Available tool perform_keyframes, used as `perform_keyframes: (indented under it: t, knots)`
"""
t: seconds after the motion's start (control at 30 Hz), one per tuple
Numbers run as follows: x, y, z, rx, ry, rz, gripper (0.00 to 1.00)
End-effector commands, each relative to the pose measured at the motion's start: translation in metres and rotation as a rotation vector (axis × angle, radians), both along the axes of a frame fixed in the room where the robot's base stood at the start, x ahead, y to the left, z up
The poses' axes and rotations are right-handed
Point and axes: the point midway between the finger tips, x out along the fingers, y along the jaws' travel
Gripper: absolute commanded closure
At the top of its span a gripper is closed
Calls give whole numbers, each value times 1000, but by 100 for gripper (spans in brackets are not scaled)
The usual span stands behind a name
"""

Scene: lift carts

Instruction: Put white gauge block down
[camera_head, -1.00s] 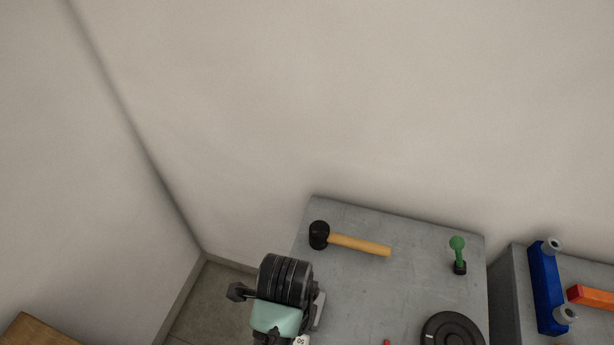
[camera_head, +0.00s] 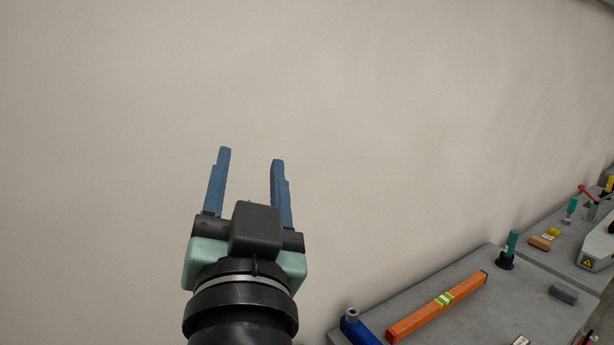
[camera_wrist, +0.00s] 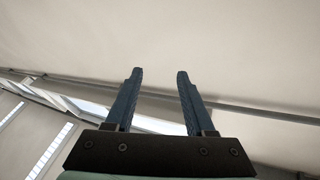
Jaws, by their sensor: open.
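My gripper (camera_head: 250,157) is raised in front of the bare wall in the head view, fingers pointing up. Its two blue fingers are apart, with nothing between them. The wrist view also shows the gripper (camera_wrist: 159,72) open and empty, against wall and ceiling. I cannot make out a white gauge block for certain in any view. A small whitish item (camera_head: 520,341) is cut off at the bottom edge of the head view, on the grey cart top, and I cannot tell what it is.
A grey cart top (camera_head: 520,310) at lower right holds an orange level (camera_head: 437,308), a blue tool (camera_head: 357,328), a teal-handled tool (camera_head: 509,248) and a dark grey block (camera_head: 563,293). Another cart (camera_head: 562,246) behind it holds several items. The space around my gripper is clear.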

Motion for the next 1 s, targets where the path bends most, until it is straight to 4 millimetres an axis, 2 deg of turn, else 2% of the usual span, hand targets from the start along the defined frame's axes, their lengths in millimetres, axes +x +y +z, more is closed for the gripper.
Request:
perform_keyframes:
  t: [0.03,0.1,0.2,0.33,0.7,1.0]
  knots:
    - [-17,-18,40,-55,-136,-57,46]
    - [-41,-36,81,-129,-287,-137,46]
    - [-71,-53,120,-204,-439,-232,46]
    - [-92,-63,141,-252,-531,-302,46]
    - [-95,-64,143,-260,-542,-311,46]
    - [-94,-63,85,-257,-542,-302,46]
